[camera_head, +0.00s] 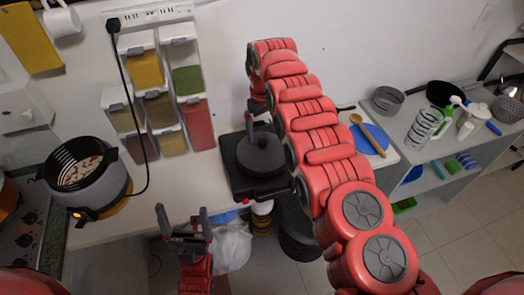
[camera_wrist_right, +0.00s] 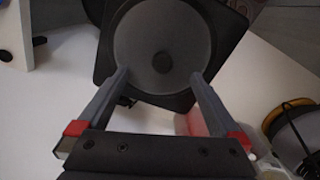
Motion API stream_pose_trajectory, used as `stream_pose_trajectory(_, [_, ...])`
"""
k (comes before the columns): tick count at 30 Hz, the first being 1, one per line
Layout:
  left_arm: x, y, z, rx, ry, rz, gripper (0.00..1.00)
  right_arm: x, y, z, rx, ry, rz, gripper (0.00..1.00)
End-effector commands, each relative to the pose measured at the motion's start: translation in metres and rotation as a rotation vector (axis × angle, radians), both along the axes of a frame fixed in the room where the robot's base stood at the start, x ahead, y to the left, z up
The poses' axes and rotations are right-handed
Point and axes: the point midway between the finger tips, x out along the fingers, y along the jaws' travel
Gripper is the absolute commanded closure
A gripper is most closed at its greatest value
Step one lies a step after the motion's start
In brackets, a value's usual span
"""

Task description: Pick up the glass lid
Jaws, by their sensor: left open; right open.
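A round dark grey lid (camera_head: 262,160) with a knob in its middle lies on the black square cooker (camera_head: 240,187). The right wrist view shows the lid (camera_wrist_right: 137,38) and its dark round knob (camera_wrist_right: 162,61) close up, in front of my right gripper (camera_wrist_right: 160,76). That gripper's two fingers are spread, with nothing held between them; their tips overlap the lid's near edge in the picture, and I cannot tell whether they touch it. In the head view my right arm partly hides its gripper, above the lid. My left gripper (camera_head: 183,211) is open and empty, in front of the counter's edge.
Clear spice dispensers (camera_head: 158,100) stand against the wall, left of the cooker. A grey-and-black cooking pot (camera_head: 95,190) stands at the far left, with a black cable running to a wall socket strip. A wooden spoon (camera_head: 361,125) lies on a blue round board at the right.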

Motion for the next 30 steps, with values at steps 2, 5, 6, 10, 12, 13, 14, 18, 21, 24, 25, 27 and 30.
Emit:
stream_pose_trajectory(2, [0.000,0.000,0.003,0.000,0.000,0.000,0.10,0.000,0.000,-0.004,0.000,0.000,0.001,0.00])
stream_pose_trajectory(5, [0.000,0.000,0.009,0.000,0.000,0.000,0.10,0.000,-0.001,-0.015,0.000,0.000,0.002,0.00])
stream_pose_trajectory(6, [0.000,0.000,0.012,0.000,0.000,0.000,0.10,-0.001,-0.001,-0.022,0.000,0.002,0.003,0.00])
stream_pose_trajectory(10, [0.000,0.000,0.016,0.000,0.000,0.000,0.10,-0.002,-0.005,-0.044,0.000,0.001,0.002,0.00])
stream_pose_trajectory(12, [0.000,0.000,0.016,0.000,0.000,0.000,0.10,-0.002,-0.005,-0.050,0.000,-0.002,0.002,0.00])
stream_pose_trajectory(13, [0.000,0.000,0.016,0.000,0.000,0.000,0.10,-0.002,-0.005,-0.051,0.001,-0.003,0.002,0.00])
stream_pose_trajectory(14, [0.000,0.000,0.016,0.000,0.000,0.000,0.10,-0.002,-0.005,-0.051,0.001,-0.003,0.002,0.00])
stream_pose_trajectory(18, [0.000,0.000,0.015,0.000,0.000,0.000,0.10,-0.002,-0.005,-0.051,0.001,-0.003,0.002,0.00])
stream_pose_trajectory(21, [0.000,0.000,0.015,0.000,0.000,0.000,0.10,-0.002,-0.005,-0.051,0.000,-0.002,0.002,0.18])
stream_pose_trajectory(24, [0.000,0.000,0.015,0.000,0.000,0.000,0.10,-0.002,-0.005,-0.051,0.001,-0.002,0.002,0.36])
stream_pose_trajectory(25, [0.000,0.000,0.015,0.000,0.000,0.000,0.10,-0.002,-0.005,-0.051,0.001,-0.001,0.002,0.41])
stream_pose_trajectory(27, [0.000,0.000,0.015,0.000,0.000,0.000,0.10,-0.003,-0.005,-0.052,0.001,-0.001,0.002,0.54])
stream_pose_trajectory(30, [0.000,0.000,0.015,0.000,0.000,0.000,0.10,-0.003,-0.005,-0.052,0.000,0.000,0.002,0.72])
